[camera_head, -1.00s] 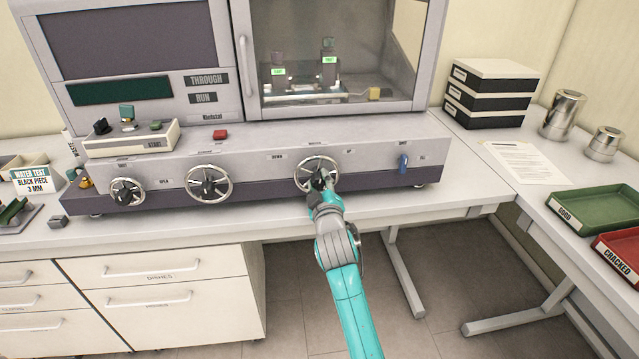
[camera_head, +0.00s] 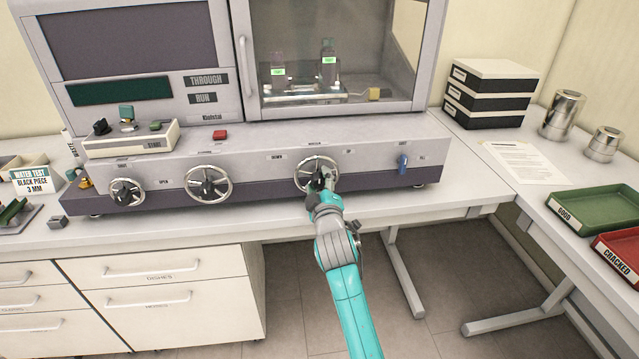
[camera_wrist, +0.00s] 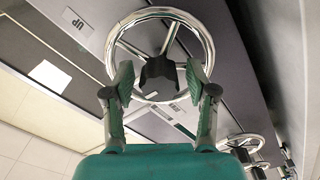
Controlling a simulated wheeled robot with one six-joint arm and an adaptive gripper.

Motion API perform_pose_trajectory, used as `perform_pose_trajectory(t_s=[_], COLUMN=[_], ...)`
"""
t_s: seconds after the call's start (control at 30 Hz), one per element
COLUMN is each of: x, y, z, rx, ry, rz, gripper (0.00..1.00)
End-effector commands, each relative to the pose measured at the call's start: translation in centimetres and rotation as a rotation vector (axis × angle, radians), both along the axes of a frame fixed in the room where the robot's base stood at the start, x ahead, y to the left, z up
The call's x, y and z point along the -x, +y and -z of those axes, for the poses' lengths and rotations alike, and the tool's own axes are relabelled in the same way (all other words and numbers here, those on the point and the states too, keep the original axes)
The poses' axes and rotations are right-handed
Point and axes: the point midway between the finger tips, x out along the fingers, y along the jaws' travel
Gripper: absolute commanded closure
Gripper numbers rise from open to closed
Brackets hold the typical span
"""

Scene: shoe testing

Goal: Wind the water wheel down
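The water wheel (camera_head: 302,182) is a chrome handwheel with a dark lobed hub, on the right of the machine's front panel between the DOWN and UP labels. My gripper (camera_head: 321,184) is at its hub, with its fingertips partly hidden in the head view. In the wrist view, the wheel (camera_wrist: 209,35) fills the upper middle, and the dark hub (camera_wrist: 160,75) lies between the two fingers of my gripper (camera_wrist: 160,80). The fingers stand apart on either side of the hub, with a small gap on the left; contact on the right is unclear.
A glazed chamber (camera_head: 340,50) with small test pieces is above. Green (camera_head: 600,213) and red (camera_head: 625,250) trays lie on the right bench.

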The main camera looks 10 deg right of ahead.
Motion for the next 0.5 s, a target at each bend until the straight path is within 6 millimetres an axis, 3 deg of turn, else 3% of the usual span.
perform_pose_trajectory(t_s=[0.33, 0.5], x=[0.2, 2.0], y=[0.0, 0.2], z=[0.0, 0.1], rx=[0.000, 0.000], ry=[0.000, 0.001], rz=[0.000, 0.000], gripper=[0.37, 0.37])
